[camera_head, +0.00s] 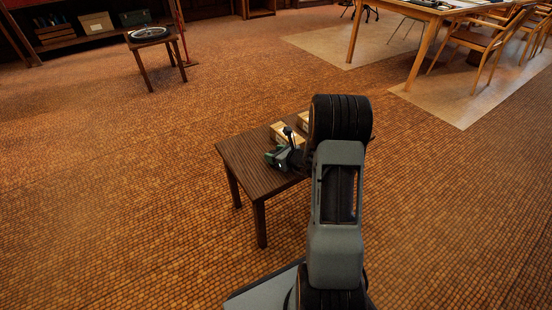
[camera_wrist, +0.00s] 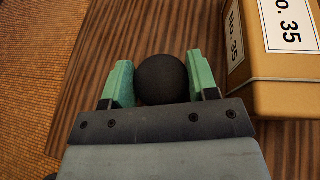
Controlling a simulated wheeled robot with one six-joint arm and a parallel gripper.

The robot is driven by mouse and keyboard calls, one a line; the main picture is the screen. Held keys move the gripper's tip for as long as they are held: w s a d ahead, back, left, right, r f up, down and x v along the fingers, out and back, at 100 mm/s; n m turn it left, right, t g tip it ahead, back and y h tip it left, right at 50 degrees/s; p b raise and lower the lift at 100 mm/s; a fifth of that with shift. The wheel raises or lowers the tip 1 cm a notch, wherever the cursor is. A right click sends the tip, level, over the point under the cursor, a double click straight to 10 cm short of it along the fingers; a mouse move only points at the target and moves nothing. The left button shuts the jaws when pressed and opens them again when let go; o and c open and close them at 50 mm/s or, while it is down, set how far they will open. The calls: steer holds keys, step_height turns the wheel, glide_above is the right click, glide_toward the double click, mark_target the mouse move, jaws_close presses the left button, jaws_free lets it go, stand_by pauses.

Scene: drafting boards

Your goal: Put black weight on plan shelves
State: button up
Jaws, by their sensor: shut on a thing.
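The black weight (camera_wrist: 162,82) looks like a dark round ball in the wrist view. My gripper (camera_wrist: 159,64) has its two green fingers on either side of it and is shut on it. Its underside is hidden, so I cannot tell whether it touches the wooden table (camera_wrist: 95,60) below. In the head view my gripper (camera_head: 279,157) is low over the small dark table (camera_head: 246,163); the weight cannot be made out there. A dark shelf unit (camera_head: 75,37) with boxes on it stands at the far upper left, possibly the plan shelves.
A tan box (camera_wrist: 285,92) labelled No. 35 is close right of my gripper; boxes (camera_head: 284,135) also show on the table in the head view. A stool (camera_head: 150,42) with a round object stands before the shelves. The floor between is open. A drafting table (camera_head: 425,12) and chairs are upper right.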

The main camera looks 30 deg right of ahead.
steer(key=shift+f, duration=0.35)
steer(key=shift+f, duration=0.15)
steer(key=o, duration=0.8)
steer(key=shift+f, duration=0.15)
steer(key=o, duration=0.4)
